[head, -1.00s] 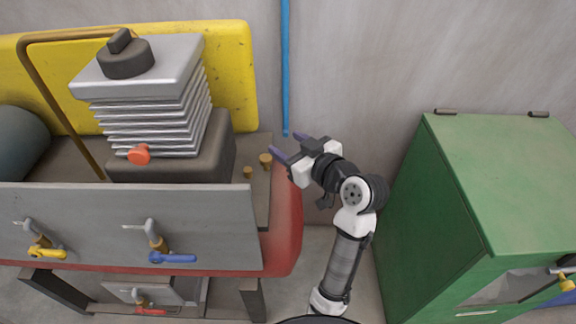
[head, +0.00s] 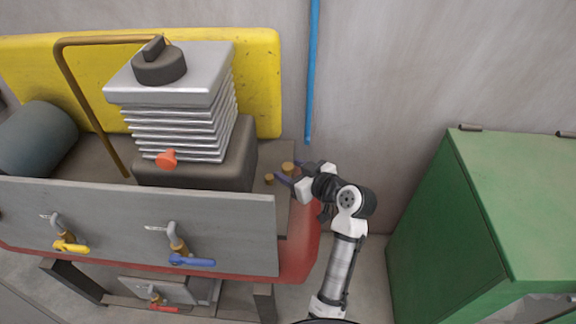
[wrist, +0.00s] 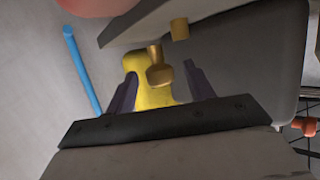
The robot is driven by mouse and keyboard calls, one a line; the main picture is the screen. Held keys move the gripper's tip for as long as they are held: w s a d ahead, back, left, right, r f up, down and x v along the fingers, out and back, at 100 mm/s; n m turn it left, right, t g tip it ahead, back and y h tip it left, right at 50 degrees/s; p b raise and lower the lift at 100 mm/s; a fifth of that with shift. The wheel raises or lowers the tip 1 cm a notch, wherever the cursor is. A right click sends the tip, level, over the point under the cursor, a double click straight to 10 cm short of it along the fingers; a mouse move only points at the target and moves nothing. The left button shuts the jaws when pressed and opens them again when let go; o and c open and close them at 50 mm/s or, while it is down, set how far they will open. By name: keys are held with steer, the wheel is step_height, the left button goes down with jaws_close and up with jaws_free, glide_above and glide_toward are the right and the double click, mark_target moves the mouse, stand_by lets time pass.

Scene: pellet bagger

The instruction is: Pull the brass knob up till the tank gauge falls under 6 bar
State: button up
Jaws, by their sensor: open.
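Two small brass pieces stand on the right end of the machine's top plate. The larger brass knob (head: 287,168) has a round head on a stem and also shows in the wrist view (wrist: 159,74). The smaller brass piece (head: 269,179) is beside it, nearer the front panel, and shows in the wrist view (wrist: 180,29). My gripper (head: 292,174) is open at the larger knob; in the wrist view its fingers (wrist: 160,72) lie on either side of it, with gaps visible. The red tank (head: 301,240) lies under the plate. I cannot make out a gauge face.
A finned grey compressor block (head: 180,110) stands left of the knobs. The grey front panel (head: 120,225) carries yellow and blue levers. A yellow board (head: 262,80) is behind, a blue pipe (head: 312,70) on the wall, and a green cabinet (head: 520,190) at right.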

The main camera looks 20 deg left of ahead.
steer(key=shift+x, duration=1.05)
steer(key=c, duration=1)
steer(key=shift+r+p, duration=0.7)
steer(key=shift+r, duration=0.35)
steer(key=o, duration=0.9)
steer(key=shift+o, duration=0.5)
steer(key=shift+f, duration=0.2)
steer(key=b+v, duration=0.2)
steer(key=v, duration=1.2)
steer(key=shift+b, duration=0.35)
